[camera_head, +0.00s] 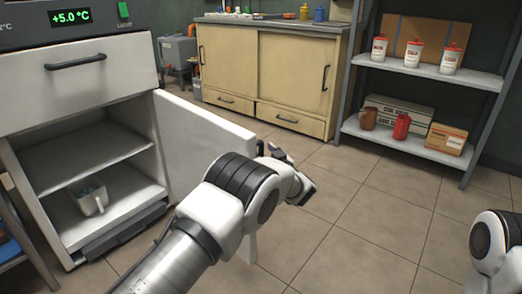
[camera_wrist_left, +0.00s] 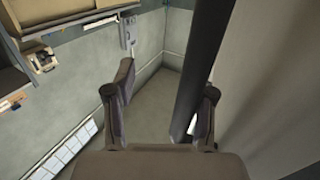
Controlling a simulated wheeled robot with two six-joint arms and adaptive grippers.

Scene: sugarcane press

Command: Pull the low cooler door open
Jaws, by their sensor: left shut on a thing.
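The low cooler door (camera_head: 200,140) is a white panel. It stands swung wide open to the right of the cooler (camera_head: 75,100), with the lower compartment exposed. My left gripper (camera_head: 302,185) is at the door's far, free side, and my arm hides part of the door. In the left wrist view the door's pale face (camera_wrist_left: 270,70) fills the right side, and a dark bar handle (camera_wrist_left: 207,45) runs down between my fingers (camera_wrist_left: 167,92). The gripper is shut on this handle; the contact itself is partly hidden. My right gripper is out of view.
A jug (camera_head: 92,201) stands on the compartment floor below a shelf (camera_head: 85,150). A closed upper front with a handle (camera_head: 75,62) sits above. Beige cabinets (camera_head: 270,70) and a metal rack (camera_head: 430,70) stand behind. The tiled floor (camera_head: 370,215) to the right is clear.

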